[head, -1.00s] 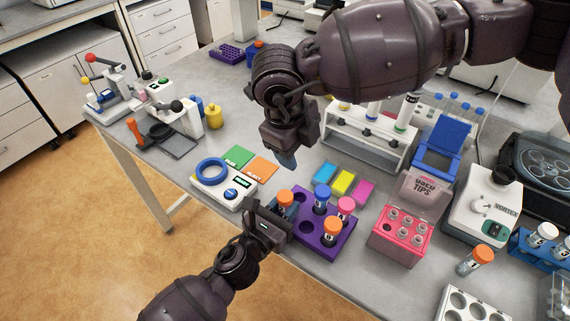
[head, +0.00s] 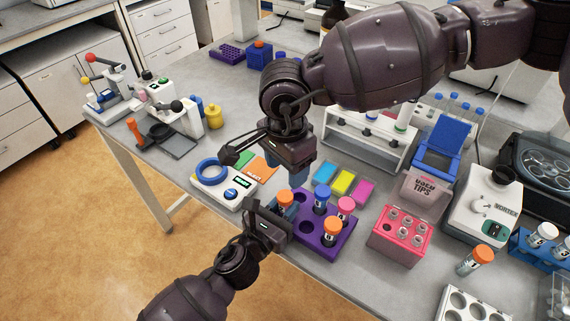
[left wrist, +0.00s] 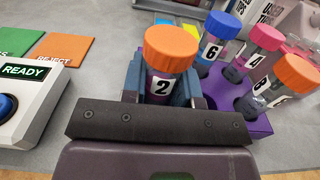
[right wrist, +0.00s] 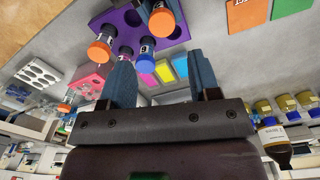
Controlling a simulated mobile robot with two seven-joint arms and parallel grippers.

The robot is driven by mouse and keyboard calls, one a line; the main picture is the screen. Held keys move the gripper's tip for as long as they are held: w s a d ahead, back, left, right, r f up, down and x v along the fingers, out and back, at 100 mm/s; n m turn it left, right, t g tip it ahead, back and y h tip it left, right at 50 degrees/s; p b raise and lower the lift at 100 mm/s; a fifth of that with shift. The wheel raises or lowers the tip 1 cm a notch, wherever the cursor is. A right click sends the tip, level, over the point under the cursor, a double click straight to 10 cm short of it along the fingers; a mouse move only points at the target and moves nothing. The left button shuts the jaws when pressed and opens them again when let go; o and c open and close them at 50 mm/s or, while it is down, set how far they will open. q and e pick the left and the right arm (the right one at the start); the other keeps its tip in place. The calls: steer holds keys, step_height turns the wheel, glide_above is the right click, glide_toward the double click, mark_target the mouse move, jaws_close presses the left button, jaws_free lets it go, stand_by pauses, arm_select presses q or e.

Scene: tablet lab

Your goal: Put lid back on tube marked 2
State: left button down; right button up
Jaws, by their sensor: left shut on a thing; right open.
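The tube marked 2 (left wrist: 161,86) stands upright between the blue fingers of my left gripper (left wrist: 166,92), which is shut on it. An orange lid (left wrist: 171,46) sits on its top in the left wrist view, and the lid (head: 285,197) also shows in the head view. I cannot tell whether the lid is fully tightened. The tube is at the left corner of the purple rack (head: 346,236); its bottom is hidden. My right gripper (head: 287,172) is open and empty, above and close to the lid. Its fingers (right wrist: 162,78) stand apart in the right wrist view.
The purple rack holds other tubes with blue (head: 322,193), pink (head: 346,205) and orange (head: 331,227) lids. A scale-like device (head: 222,185) reading READY stands left. Coloured cards (head: 344,182) lie behind the rack. A pink tube box (head: 397,238) stands right.

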mark_target(285, 195)
steer(key=n, duration=0.3)
steer(key=shift+a, duration=0.15)
stand_by(0.3)
steer(key=shift+f, duration=4)
steer(key=c, duration=0.9)
steer(key=shift+m, duration=1)
steer(key=shift+c, duration=0.3)
steer(key=o, duration=1.1)
